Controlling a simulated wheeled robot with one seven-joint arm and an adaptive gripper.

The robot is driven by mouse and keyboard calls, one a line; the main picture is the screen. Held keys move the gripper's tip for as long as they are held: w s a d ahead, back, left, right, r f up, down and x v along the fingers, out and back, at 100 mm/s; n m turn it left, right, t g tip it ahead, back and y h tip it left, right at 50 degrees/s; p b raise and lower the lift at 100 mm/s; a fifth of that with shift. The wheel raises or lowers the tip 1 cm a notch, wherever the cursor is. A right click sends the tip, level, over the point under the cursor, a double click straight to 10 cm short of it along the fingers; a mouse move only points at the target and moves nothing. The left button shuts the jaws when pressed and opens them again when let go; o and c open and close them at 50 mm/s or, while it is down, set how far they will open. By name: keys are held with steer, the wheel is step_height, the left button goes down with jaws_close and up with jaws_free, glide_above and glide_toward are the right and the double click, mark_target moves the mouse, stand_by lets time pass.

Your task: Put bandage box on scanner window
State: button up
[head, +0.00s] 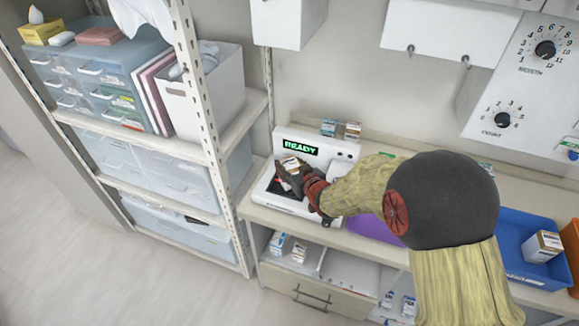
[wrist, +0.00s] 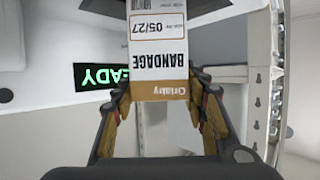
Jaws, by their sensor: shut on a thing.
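The bandage box (head: 296,164), white with a brown end band, is held in my gripper (head: 288,176). The wrist view shows its label, "BANDAGE" and "05/27", upside down on the box (wrist: 159,45) between the fingers of my gripper (wrist: 160,92). The white scanner (head: 262,190) stands on the counter, its display (head: 300,147) reading "READY" in green. My gripper is over the scanner's front part. The scanner window is mostly hidden beneath gripper and box; I cannot tell whether the box touches it.
Two small boxes (head: 340,130) stand behind the scanner. A purple tray (head: 372,229) and a blue bin (head: 517,225) with a box sit to the right, partly behind my arm. A metal shelf post (head: 203,120) rises close to the left. More boxes lie on the shelf below.

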steer(key=shift+f, duration=0.15)
steer(key=o, duration=1.2)
